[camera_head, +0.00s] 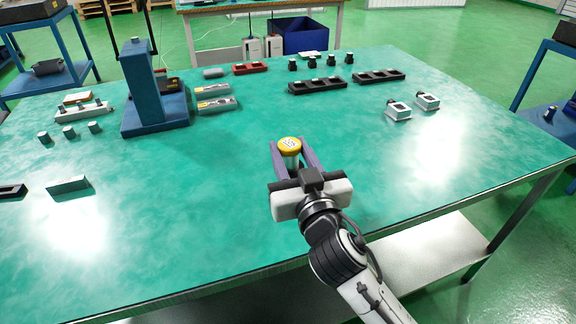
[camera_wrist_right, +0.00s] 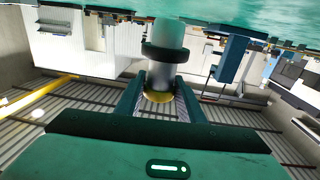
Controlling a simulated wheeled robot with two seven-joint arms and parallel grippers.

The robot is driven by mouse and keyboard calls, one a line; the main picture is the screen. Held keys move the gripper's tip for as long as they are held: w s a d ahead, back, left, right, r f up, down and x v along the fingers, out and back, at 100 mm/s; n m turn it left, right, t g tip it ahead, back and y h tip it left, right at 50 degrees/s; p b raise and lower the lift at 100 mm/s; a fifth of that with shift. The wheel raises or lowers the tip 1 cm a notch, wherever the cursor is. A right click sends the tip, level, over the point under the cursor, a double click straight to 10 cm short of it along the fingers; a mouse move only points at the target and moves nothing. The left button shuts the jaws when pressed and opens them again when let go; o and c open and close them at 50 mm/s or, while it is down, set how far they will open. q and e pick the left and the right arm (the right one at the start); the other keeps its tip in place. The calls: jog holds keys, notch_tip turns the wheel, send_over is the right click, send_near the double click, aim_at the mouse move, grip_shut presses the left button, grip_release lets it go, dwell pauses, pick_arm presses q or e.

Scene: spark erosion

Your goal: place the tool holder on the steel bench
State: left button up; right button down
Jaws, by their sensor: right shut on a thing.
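My right gripper (camera_head: 290,160) is shut on an upright cylinder with a yellow, printed top (camera_head: 290,144), which I take to be the tool holder. In the right wrist view the tool holder (camera_wrist_right: 165,52) shows a grey body, a dark ring and a pale end, with the yellow end between the fingers (camera_wrist_right: 160,98). It is over the front middle of the large bench with a green top (camera_head: 330,130), which I take to be the steel bench. I cannot tell whether the holder touches the bench top. My left gripper is not in view.
A blue press-like stand (camera_head: 152,100) is at the left. Black trays (camera_head: 318,86), small dark parts (camera_head: 330,60) and white square blocks (camera_head: 398,111) are at the back right. Small grey cylinders (camera_head: 69,132) and a grey bar (camera_head: 68,184) are at the left. The bench's middle is clear.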

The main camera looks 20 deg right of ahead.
aim_at(292, 171)
notch_tip(292, 171, down, 4)
jog(key=shift+r+b, duration=0.15)
jog(key=shift+b, duration=0.3)
jog(key=c, duration=1.6)
grip_release()
jog(key=shift+f, duration=0.25)
jog(key=o, duration=0.4)
jog(key=shift+r, duration=0.15)
jog(key=s, duration=0.3)
jog(key=s+b, duration=0.1)
jog(key=s, duration=0.3)
jog(key=s+b, duration=0.1)
jog(key=s, duration=0.3)
jog(key=shift+s+a, duration=0.1)
jog(key=shift+a, duration=0.15)
jog(key=shift+s, duration=0.45)
